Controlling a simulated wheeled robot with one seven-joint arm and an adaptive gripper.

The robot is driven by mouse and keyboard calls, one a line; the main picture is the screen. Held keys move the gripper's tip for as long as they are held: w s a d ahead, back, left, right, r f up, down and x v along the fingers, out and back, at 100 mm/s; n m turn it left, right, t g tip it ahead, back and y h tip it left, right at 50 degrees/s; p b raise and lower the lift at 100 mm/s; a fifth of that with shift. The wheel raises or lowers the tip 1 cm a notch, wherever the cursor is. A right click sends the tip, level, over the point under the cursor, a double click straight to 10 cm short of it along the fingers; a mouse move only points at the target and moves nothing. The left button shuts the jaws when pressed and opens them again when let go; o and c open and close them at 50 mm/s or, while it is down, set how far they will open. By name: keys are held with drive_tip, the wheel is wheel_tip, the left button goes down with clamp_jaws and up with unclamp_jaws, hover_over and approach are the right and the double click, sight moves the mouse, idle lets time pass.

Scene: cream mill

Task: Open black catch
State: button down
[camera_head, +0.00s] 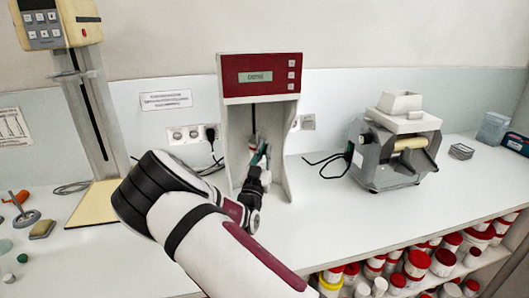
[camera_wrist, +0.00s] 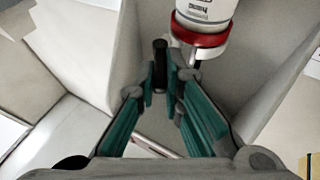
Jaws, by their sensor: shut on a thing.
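The cream mill (camera_head: 262,80) is a grey upright housing with a red top panel and a small display. My gripper (camera_head: 260,160) reaches into its open front bay. In the wrist view, the teal fingers of my gripper (camera_wrist: 161,78) are closed around a small upright black catch (camera_wrist: 160,49), whose top shows above the fingertips. To the right of the catch is a white jar with a red rim (camera_wrist: 203,20), which hangs close beside my right finger. The lower part of the catch is hidden by the fingers. In the head view my gripper hides the catch.
The mill's side walls (camera_head: 286,150) stand close around my gripper. A tall beige device (camera_head: 90,120) stands at the left and a grey roller machine (camera_head: 395,145) at the right. Red-lidded jars (camera_head: 418,262) fill a shelf below.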

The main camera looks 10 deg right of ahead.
drive_tip(key=shift+s+d, duration=0.1)
drive_tip(key=shift+s+d+n+t+y+p, duration=0.1)
drive_tip(key=shift+d+n+t+y+p, duration=0.25)
drive_tip(key=shift+n+y+p, duration=1)
drive_tip(key=shift+s+d+n+t+y+p, duration=0.15)
drive_tip(key=shift+n+t+y+p, duration=0.35)
drive_tip(key=shift+y, duration=1.7)
drive_tip(key=shift+w+d+n+t+y+p, duration=0.1)
drive_tip(key=shift+d+n+t+y+p, duration=0.25)
drive_tip(key=shift+n+y+p, duration=1.05)
drive_tip(key=shift+m+y+b, duration=0.35)
drive_tip(key=shift+y+b, duration=0.05)
drive_tip(key=shift+y, duration=0.15)
drive_tip(key=c, duration=1.7)
unclamp_jaws()
drive_tip(key=v, duration=1.2)
